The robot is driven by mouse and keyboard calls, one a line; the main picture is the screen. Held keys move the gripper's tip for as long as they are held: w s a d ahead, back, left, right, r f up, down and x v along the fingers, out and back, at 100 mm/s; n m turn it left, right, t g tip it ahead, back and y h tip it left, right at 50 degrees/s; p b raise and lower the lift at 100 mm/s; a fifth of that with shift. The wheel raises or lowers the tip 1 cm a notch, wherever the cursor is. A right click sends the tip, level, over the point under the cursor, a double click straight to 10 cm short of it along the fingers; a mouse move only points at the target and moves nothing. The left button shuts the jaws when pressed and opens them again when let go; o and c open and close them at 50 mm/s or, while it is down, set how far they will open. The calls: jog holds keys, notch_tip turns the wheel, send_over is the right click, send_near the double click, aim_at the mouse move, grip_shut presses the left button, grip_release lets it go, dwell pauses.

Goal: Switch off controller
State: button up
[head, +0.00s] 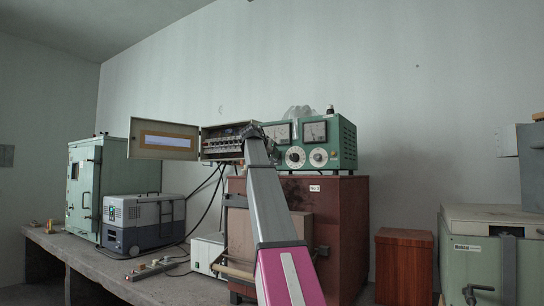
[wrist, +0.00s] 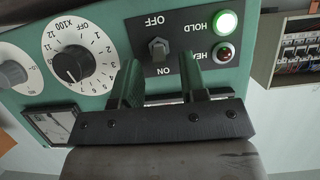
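The controller is a green box (head: 342,140) with two gauges and two dials, on top of a reddish-brown cabinet. My gripper (head: 254,131) is at its left front, partly hiding the panel. The wrist view shows the panel upside down, with a black toggle switch (wrist: 158,48) between the OFF and ON labels. I cannot tell which way its lever is tipped. My gripper (wrist: 163,75) is open and empty, its two fingers apart in front of the panel, one to each side of the switch's line. I cannot tell if they touch anything.
The HOLD lamp (wrist: 225,22) glows green; the HEAT lamp (wrist: 222,54) is dull red. A large black-and-white dial (wrist: 82,52) is beside the switch. An open breaker box (head: 222,140) stands left of the controller, its door (head: 164,139) swung left. A portable cooler (head: 145,222) sits on the bench.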

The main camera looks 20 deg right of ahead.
jog(key=shift+w+d+f, duration=0.15)
jog(key=shift+w+d, duration=0.05)
jog(key=shift+d, duration=0.05)
grip_shut()
jog(key=shift+s+a+f+t+h, duration=0.1)
jog(key=shift+f+t+h, duration=0.3)
jog(key=shift+h, duration=0.15)
jog(key=shift+s+f+t+h, duration=0.1)
jog(key=shift+f+t+h, duration=0.15)
jog(key=shift+t+h, duration=0.25)
jog(key=shift+f+t+h, duration=0.25)
jog(key=shift+t+h, duration=0.3)
jog(key=shift+h, duration=0.2)
jog(key=shift+f+t+h, duration=0.25)
jog(key=shift+t+h, duration=0.3)
jog(key=shift+h, duration=0.15)
jog(key=shift+w, duration=0.1)
